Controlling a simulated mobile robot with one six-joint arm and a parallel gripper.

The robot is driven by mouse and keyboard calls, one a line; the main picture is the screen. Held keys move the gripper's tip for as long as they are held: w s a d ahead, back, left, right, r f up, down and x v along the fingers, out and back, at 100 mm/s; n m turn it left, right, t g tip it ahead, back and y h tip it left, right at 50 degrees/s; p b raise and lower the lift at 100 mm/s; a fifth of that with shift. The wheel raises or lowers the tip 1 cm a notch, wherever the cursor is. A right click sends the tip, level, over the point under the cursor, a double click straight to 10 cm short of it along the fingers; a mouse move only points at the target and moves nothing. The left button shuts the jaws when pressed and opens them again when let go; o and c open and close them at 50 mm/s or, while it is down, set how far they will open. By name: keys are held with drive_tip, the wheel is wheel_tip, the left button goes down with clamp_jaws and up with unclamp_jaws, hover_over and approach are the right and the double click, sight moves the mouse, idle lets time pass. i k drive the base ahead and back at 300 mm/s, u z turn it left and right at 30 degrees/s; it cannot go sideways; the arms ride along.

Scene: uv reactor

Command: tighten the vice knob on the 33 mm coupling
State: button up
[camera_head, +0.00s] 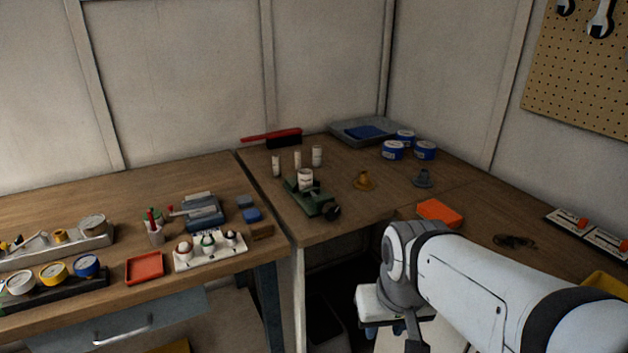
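A green vice (312,202) stands on the corner bench, left of the middle of the picture. A white cylindrical coupling (305,180) sits upright in it. The vice's round black knob (333,212) is at its front right end, near the bench's front edge. My white arm reaches in from the lower right, with its wrist in front of the bench edge. My gripper (385,330) is below the wrist, low in the picture, apart from the vice and mostly hidden; its fingers cannot be made out.
Several white cylinders (297,160) stand behind the vice. An orange box (439,212) lies near the front edge. The left bench (120,190) holds trays and tools.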

sight(331, 211)
drive_tip(key=i, duration=0.6)
drive_tip(key=z, duration=0.9)
